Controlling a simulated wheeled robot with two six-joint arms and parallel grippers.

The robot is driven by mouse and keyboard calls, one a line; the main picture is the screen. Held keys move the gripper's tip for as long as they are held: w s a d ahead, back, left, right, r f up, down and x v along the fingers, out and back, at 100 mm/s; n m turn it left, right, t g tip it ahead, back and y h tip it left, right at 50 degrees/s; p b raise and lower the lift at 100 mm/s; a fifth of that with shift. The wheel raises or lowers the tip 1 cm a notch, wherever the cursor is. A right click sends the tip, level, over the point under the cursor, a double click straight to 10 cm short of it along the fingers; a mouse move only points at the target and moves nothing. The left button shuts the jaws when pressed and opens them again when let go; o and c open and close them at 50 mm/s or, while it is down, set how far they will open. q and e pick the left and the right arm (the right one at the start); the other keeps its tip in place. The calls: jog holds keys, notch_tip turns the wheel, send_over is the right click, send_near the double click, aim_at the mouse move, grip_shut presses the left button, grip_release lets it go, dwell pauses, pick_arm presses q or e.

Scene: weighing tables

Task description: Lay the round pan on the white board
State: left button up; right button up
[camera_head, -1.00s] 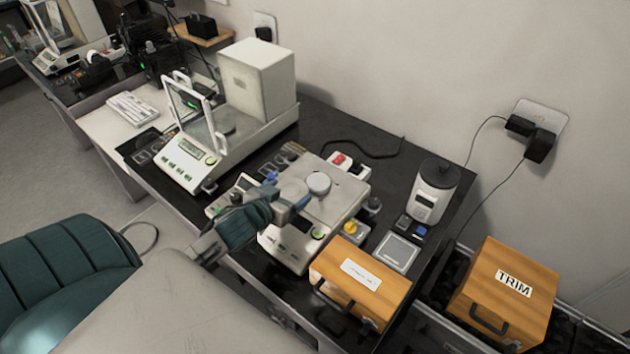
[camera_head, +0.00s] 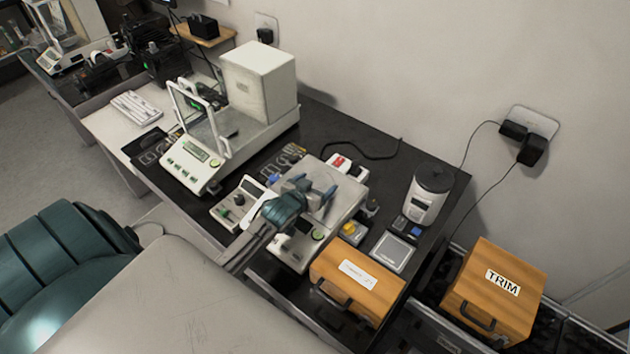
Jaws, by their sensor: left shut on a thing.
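The round pan (camera_head: 319,187) is a small pale disc at the flat, off-white top (camera_head: 346,191) of the middle balance, mostly hidden by my gripper. My left gripper (camera_head: 318,192) reaches over this balance from the lower left, with its blue-grey fingers on either side of the pan, shut on it. I cannot tell whether the pan touches the surface under it. I cannot pick out a separate white board with certainty; the balance's off-white top is the largest pale flat surface there. My right gripper is not in view.
A tall white balance (camera_head: 258,80) with glass doors stands to the left. A wooden box (camera_head: 357,283), a small square scale (camera_head: 394,252) and a white grey-topped device (camera_head: 430,194) stand to the right. A box marked TRIM (camera_head: 495,290) is farther right. The black tabletop behind is mostly clear.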

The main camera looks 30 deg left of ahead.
pick_arm(q)
jog(key=shift+f, duration=0.1)
jog(key=shift+f, duration=0.15)
jog(key=o, duration=1)
jog(key=shift+c, duration=0.2)
